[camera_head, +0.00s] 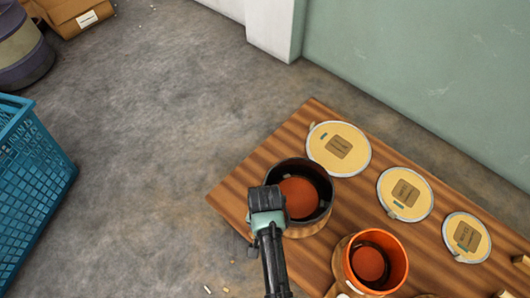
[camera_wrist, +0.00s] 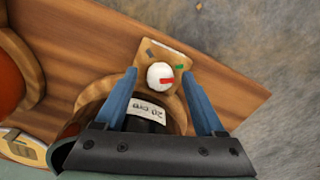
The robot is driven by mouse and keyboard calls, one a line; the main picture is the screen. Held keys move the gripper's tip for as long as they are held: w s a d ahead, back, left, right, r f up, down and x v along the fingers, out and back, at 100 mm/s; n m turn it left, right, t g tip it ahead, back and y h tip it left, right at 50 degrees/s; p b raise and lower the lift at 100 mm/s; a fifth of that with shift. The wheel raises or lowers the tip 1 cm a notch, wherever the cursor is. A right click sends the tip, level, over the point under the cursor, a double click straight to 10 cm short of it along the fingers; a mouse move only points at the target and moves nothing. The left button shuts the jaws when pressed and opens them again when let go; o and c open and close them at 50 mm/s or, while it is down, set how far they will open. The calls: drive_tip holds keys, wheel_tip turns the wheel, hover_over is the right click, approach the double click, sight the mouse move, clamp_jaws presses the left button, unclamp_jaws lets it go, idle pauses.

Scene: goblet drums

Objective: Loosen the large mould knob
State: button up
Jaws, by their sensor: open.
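The large mould is a black pot (camera_head: 325,208) with a reddish-brown inside, standing at the near left end of the wooden bench. Its side shows in the wrist view with a white label (camera_wrist: 147,110) that seems to read 20 cm. Beside it in the wrist view is a round white knob (camera_wrist: 159,83) with a red mark, on a small wooden block (camera_wrist: 172,48) bearing a green and a dark mark. My gripper (camera_wrist: 160,72) is open, one blue finger on each side of the knob; I cannot tell whether they touch it. In the head view my gripper (camera_head: 267,205) hides the knob.
An orange mould (camera_head: 399,262) stands right of the black one on the wooden bench (camera_head: 235,195). Several round yellow drumheads, one nearest the black pot (camera_head: 350,158), lie along the wall side. A blue crate (camera_head: 35,190) stands at left; the floor between is clear.

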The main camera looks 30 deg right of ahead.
clamp_jaws()
